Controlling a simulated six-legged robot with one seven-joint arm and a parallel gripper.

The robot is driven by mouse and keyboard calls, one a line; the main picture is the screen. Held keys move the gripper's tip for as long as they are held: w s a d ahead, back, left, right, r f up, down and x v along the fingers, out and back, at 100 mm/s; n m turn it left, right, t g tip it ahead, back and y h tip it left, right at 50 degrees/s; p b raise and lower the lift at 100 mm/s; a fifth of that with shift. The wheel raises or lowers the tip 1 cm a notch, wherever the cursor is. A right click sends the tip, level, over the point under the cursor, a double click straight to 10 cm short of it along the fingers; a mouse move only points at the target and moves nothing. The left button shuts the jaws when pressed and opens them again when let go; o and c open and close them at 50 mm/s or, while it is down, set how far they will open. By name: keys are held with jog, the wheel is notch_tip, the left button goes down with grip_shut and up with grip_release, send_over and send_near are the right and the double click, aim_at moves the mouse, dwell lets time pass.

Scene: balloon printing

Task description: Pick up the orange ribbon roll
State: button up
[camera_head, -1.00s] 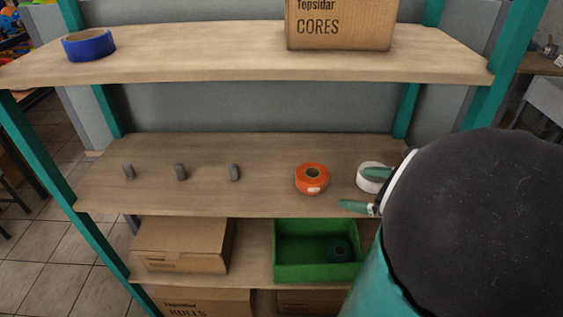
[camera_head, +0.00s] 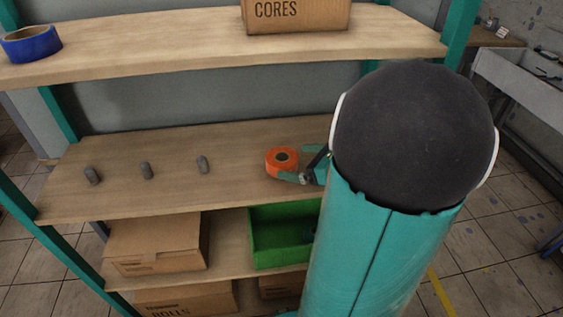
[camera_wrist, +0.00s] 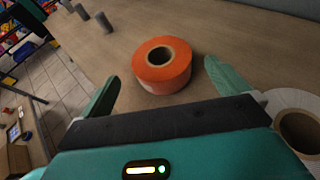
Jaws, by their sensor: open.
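The orange ribbon roll (camera_head: 281,160) lies flat on the middle shelf (camera_head: 130,199), near its right end in the head view. In the wrist view the orange roll (camera_wrist: 162,66) lies just ahead of my gripper, its hole facing up. My gripper (camera_wrist: 160,85) is open, with one teal finger to the left of the roll and the other to its right. The fingers look close to the roll, but I cannot tell whether they touch it. In the head view my gripper (camera_head: 300,168) is beside the roll, and my arm hides the shelf's right end.
A white roll (camera_wrist: 297,125) lies close to my right finger in the wrist view. Several grey pegs (camera_head: 146,171) stand to the left. The upper shelf holds a blue roll (camera_head: 31,44) and a cardboard box (camera_head: 296,12). A green bin (camera_head: 272,241) and a carton (camera_head: 155,246) sit below.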

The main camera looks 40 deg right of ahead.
aim_at(290, 160)
jog(key=x, duration=0.3)
jog(key=shift+w+f, duration=0.2)
jog(key=shift+w, duration=0.2)
jog(key=shift+c, duration=0.2)
jog(key=c, duration=1)
jog(key=shift+r, duration=0.15)
jog(key=shift+r, duration=0.25)
notch_tip(290, 160, up, 3)
jog(key=shift+f, duration=0.25)
jog(key=s+r, duration=0.3)
jog(key=s, duration=0.1)
jog(key=s+r, duration=0.3)
jog(key=s, duration=0.2)
jog(key=s+a+r, duration=0.1)
jog(key=s+r, duration=0.2)
jog(key=s, duration=0.2)
jog(key=shift+r, duration=0.35)
